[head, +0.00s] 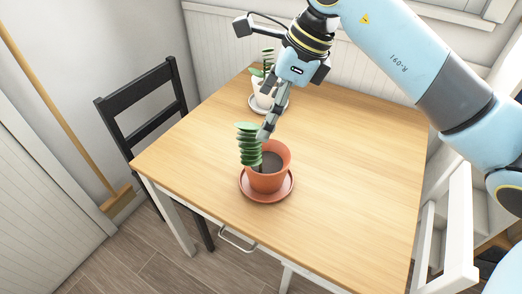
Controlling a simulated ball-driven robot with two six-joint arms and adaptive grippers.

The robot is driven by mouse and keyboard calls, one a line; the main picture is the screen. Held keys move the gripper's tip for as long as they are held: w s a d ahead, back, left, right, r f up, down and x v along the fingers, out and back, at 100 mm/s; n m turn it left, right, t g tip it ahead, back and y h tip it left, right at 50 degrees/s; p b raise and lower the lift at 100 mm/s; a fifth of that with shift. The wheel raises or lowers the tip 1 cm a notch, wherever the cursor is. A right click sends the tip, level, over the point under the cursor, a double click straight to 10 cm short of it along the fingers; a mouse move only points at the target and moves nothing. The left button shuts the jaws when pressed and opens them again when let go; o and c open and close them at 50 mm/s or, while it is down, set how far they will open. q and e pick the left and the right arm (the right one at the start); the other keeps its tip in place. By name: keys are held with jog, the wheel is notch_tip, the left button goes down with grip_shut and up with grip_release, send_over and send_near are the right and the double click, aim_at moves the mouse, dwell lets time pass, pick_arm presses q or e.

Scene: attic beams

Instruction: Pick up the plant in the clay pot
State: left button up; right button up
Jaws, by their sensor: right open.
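A green plant (248,148) grows in an orange clay pot (268,181). The pot stands upright on a clay saucer (281,194) near the table's front left part. My right gripper (266,131) comes in from the upper right and is open. Its fingers point down at the pot's back rim, close beside the leaves. I cannot tell whether they touch the plant or the rim. My left gripper is not in view.
A second plant in a white pot (262,97) stands on a pale saucer at the table's back left, behind my right gripper. The wooden table (360,150) is bare on the right. A black chair (150,110) is at the left, a white chair (458,230) at the right.

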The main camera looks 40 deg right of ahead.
aim_at(263, 156)
jog(key=shift+a+f, duration=0.2)
jog(key=shift+f, duration=0.2)
jog(key=shift+w+f, duration=0.2)
jog(key=shift+f, duration=0.15)
jog(key=x, duration=0.2)
jog(key=d+p+x, duration=0.1)
jog(key=x, duration=0.1)
jog(key=shift+s+a+f, duration=0.1)
jog(key=shift+f, duration=0.5)
jog(key=shift+r, duration=0.1)
jog(key=c, duration=1.4)
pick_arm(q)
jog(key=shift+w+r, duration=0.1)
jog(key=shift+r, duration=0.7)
pick_arm(e)
jog(key=shift+c, duration=0.2)
